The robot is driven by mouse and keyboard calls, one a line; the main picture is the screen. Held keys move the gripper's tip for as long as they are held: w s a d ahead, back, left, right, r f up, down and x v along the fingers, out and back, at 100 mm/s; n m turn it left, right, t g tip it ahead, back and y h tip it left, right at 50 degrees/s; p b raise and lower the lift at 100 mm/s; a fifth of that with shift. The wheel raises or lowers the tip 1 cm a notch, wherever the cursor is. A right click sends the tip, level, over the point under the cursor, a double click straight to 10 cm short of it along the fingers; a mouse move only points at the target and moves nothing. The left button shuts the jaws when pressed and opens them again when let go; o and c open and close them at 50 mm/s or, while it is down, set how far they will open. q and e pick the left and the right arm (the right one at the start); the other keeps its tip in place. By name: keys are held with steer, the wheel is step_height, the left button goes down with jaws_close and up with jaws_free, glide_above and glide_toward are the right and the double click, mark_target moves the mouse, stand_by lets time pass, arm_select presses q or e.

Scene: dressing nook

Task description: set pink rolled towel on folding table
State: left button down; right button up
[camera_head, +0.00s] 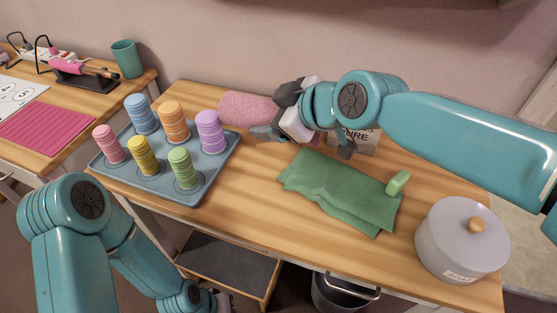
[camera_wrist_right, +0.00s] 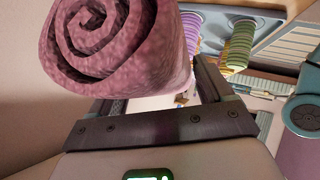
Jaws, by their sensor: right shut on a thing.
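The pink rolled towel (camera_head: 247,109) is at the back of the wooden table (camera_head: 265,180), behind the purple stack. I cannot tell if it touches the tabletop. My right gripper (camera_head: 277,115) is shut on the towel, reaching in from its right side. In the right wrist view the towel's spiral end (camera_wrist_right: 95,35) fills the upper left, between the fingers and partly hiding them. My left gripper (camera_head: 222,299) is low at the bottom edge, below the tabletop, mostly cut off; its jaws cannot be made out.
A blue-grey tray (camera_head: 197,190) with several coloured stacks fills the table's left. A green cloth (camera_head: 335,190) with a green clip-like item (camera_head: 397,182) lies at centre right. A lidded pot (camera_head: 450,240) stands at the right. A partly hidden box (camera_head: 362,143) stands behind. Bare wood separates tray and cloth.

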step_height(320, 180, down, 6)
steer(key=shift+r+b, duration=0.15)
steer(key=shift+b, duration=0.7)
step_height(320, 180, down, 5)
steer(key=b, duration=0.3)
steer(key=shift+f, duration=0.35)
steer(key=o, duration=1)
steer(key=shift+r, duration=0.15)
